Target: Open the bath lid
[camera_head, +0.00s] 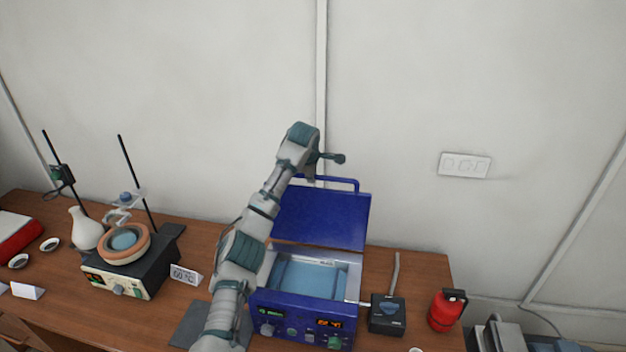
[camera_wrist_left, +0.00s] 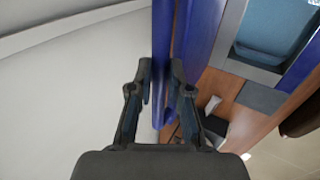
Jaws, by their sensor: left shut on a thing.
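The blue water bath (camera_head: 300,304) stands on the bench in the middle of the head view, with its tub of pale blue water (camera_head: 310,279) uncovered. Its blue lid (camera_head: 320,218) is raised steeply at the back, near the wall. A blue bar handle (camera_head: 340,182) runs along the lid's top edge. My left gripper (camera_head: 312,176) is at the left part of this handle. In the left wrist view its two fingers (camera_wrist_left: 161,72) are shut on the blue bar, with the lid (camera_wrist_left: 200,35) just beyond. My right gripper is not in view.
A heating unit (camera_head: 125,278) with a round bowl stands left of the bath, with a white vase (camera_head: 86,230) behind. A small black device (camera_head: 387,314) and a red bottle (camera_head: 446,310) stand to the right. The wall (camera_head: 420,80) is close behind the lid.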

